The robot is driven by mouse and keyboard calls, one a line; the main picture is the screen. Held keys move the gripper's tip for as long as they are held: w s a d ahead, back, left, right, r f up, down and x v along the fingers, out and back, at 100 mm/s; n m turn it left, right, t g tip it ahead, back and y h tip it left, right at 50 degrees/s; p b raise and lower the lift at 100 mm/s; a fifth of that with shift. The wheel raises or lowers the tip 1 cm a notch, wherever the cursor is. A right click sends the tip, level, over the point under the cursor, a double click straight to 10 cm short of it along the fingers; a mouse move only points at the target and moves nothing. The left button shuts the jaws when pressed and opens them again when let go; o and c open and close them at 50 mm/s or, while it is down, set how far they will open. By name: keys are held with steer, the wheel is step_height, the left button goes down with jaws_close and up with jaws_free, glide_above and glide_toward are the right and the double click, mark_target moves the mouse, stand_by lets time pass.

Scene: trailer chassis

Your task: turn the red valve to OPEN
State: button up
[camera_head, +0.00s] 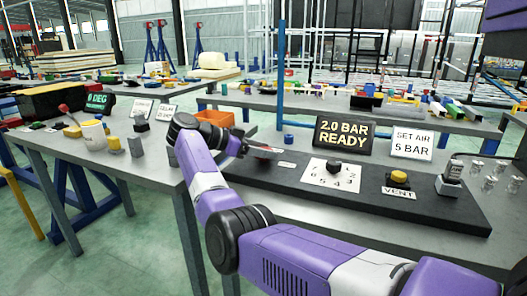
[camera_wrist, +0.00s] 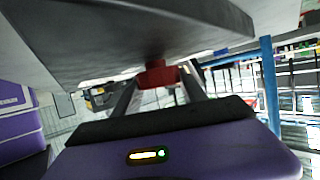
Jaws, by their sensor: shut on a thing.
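The red valve (camera_wrist: 157,74) is in the wrist view, under a dark plate or panel edge, between my two fingers. My gripper (camera_wrist: 160,84) is shut on it. In the head view my gripper (camera_head: 243,146) reaches the left end of the black panel (camera_head: 430,212), and a small bit of the red valve (camera_head: 265,149) shows beside it. The valve is mostly hidden there by my gripper, and its turn angle cannot be read. A small white label (camera_head: 286,164) lies just right of it; its text is too small to read.
On the panel stand a black dial knob (camera_head: 333,167), a yellow VENT button (camera_head: 399,176) and a dark block (camera_head: 449,186). Behind are a "2.0 BAR READY" display (camera_head: 344,138) and a "SET AIR 5 BAR" sign (camera_head: 411,142). An orange bin (camera_head: 214,118) is close behind my arm.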

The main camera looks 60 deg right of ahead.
steer(key=o, duration=1.4)
steer(key=shift+f, duration=0.15)
steer(key=shift+c, duration=0.2)
steer(key=shift+w+a+r, duration=0.3)
steer(key=v, duration=0.6)
steer(key=shift+w+a+r, duration=0.15)
steer(key=shift+w+a, duration=0.05)
steer(key=shift+a, duration=0.1)
